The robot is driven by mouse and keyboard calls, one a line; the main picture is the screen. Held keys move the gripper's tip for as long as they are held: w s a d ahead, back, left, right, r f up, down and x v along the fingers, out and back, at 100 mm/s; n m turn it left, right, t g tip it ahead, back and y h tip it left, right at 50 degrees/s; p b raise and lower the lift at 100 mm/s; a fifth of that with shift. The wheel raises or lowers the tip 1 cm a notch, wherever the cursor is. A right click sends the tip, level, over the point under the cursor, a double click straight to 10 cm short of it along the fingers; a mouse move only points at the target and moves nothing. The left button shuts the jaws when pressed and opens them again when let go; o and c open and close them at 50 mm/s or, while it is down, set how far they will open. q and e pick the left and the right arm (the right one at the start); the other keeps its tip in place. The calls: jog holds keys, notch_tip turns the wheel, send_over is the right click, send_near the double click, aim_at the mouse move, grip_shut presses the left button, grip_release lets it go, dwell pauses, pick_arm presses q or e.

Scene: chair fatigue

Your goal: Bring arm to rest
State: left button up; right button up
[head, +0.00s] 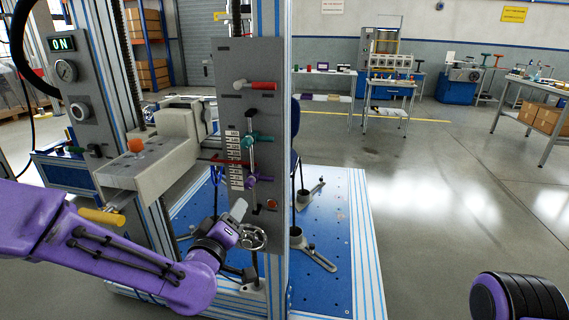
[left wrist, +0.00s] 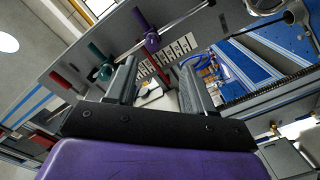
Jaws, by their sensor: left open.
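My left arm, purple, reaches in from the left in the head view. Its gripper (head: 238,212) is at the lower part of a grey upright control panel (head: 228,70), just above a metal handwheel (head: 253,238). In the left wrist view the two dark fingers of the left gripper (left wrist: 158,85) stand apart with nothing held between them. The panel's purple knob (left wrist: 152,41), teal knob (left wrist: 103,72) and white label strip (left wrist: 178,48) lie beyond the fingers. My right gripper is not seen; only a purple and black part of mine shows at the lower right of the head view.
The test machine has an aluminium post (head: 297,110), a blue perforated base plate (head: 335,205) and a grey block with an orange knob (head: 136,146). A red handle (head: 262,85) juts from the panel. Open floor (head: 450,190) lies to the right, with workbenches behind.

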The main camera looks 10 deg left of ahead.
pick_arm(q)
jog(key=s+a+f+g+y+p, duration=0.1)
jog(key=s+a+f+g+p, duration=0.25)
jog(key=s+f, duration=0.55)
jog(key=s+a+f+g+y+p, duration=0.25)
jog(key=s+f+g, duration=0.2)
jog(key=f, duration=0.85)
jog(key=s+a+f+g, duration=0.1)
jog(key=s+f+g, duration=0.1)
jog(key=s, duration=0.5)
jog(key=s+a+f+m+g+p, duration=0.1)
jog(key=s+f+g, duration=0.1)
jog(key=s+f, duration=0.2)
jog(key=s+a+f+m+g+p, duration=0.1)
jog(key=s+a+f+g, duration=0.1)
jog(key=s, duration=0.7)
jog(key=shift+s+f, duration=0.3)
jog(key=shift+f, duration=0.2)
jog(key=shift+w, duration=0.1)
